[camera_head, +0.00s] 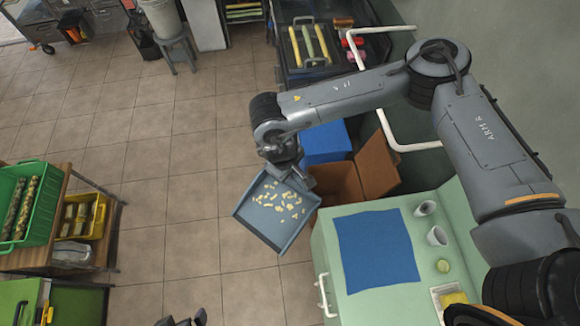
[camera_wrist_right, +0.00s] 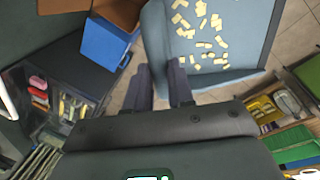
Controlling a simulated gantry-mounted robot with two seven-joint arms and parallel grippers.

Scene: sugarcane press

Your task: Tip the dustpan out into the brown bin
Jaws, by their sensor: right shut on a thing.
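The dustpan (camera_head: 276,212) is a grey-blue flat tray with several pale yellow scraps lying on it. It hangs over the tiled floor, just left of the brown bin (camera_head: 338,184), and looks roughly level. My right gripper (camera_head: 290,172) is shut on its near-arm edge. The right wrist view shows the dustpan (camera_wrist_right: 205,72) beyond the fingers (camera_wrist_right: 160,85), with scraps on it. The brown bin is an open box with a raised flap, partly hidden by the dustpan and wrist; its edge shows in the wrist view (camera_wrist_right: 120,12). My left gripper (camera_head: 182,320) barely shows at the bottom edge.
A blue bin (camera_head: 325,142) stands behind the brown one. A green counter (camera_head: 320,250) with a blue mat (camera_head: 376,248) and cups is close on the right. Crates (camera_head: 85,215) stand on the left. The tiled floor between is clear.

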